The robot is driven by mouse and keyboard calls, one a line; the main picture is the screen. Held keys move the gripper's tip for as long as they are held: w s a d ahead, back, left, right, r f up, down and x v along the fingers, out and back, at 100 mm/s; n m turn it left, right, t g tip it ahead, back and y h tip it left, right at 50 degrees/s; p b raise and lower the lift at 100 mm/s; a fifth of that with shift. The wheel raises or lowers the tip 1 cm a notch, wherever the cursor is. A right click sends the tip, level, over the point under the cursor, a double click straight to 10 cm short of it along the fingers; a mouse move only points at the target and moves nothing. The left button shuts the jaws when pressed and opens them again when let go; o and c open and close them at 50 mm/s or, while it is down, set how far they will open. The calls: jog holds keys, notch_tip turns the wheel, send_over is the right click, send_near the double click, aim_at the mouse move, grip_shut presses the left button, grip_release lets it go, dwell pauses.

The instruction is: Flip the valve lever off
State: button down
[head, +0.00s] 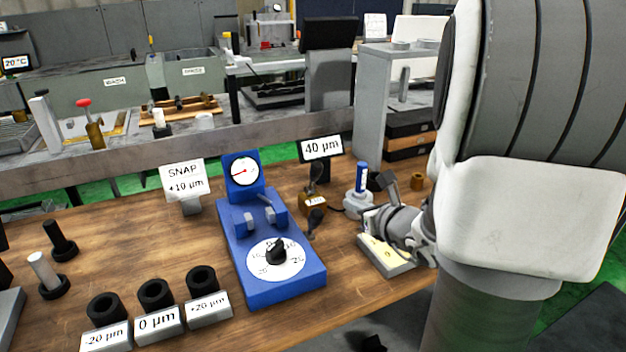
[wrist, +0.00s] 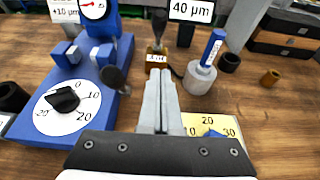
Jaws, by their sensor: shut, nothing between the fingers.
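Two brass valve-like pieces show in the head view, and I cannot tell for certain which one bears the valve lever. One is a small labelled brass block (head: 312,203) on the wooden bench with a dark upright handle (head: 316,174); the block also shows in the wrist view (wrist: 156,58). The other is a brass fitting (head: 95,135) with a red-topped lever (head: 83,102), far back left on the grey machine. My gripper (head: 368,216) is shut and empty above the bench, right of the brass block. Its fingers (wrist: 161,85) point toward the block, apart from it.
A blue gauge stand (head: 300,285) with a dial knob stands left of my gripper, a black ball-ended lever (wrist: 113,78) at its side. A yellow scale plate (wrist: 205,124) lies below.

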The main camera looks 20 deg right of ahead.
jog(key=b, duration=0.2)
send_near(313, 178)
notch_tip(313, 178, down, 4)
jog(key=w+d, duration=0.1)
jog(key=shift+w+d+r+p, duration=0.1)
jog(key=shift+w+r, duration=0.2)
jog(key=shift+w, duration=0.4)
jog(key=shift+w+r+p, duration=0.15)
jog(key=shift+w+r, duration=0.15)
jog(key=shift+w, duration=0.4)
jog(key=shift+w+d+r+p, duration=0.1)
jog(key=shift+w+r, duration=0.2)
jog(key=shift+w, duration=0.4)
jog(key=shift+r, duration=0.1)
jog(key=shift+w+r+p, duration=0.15)
jog(key=shift+p, duration=0.7)
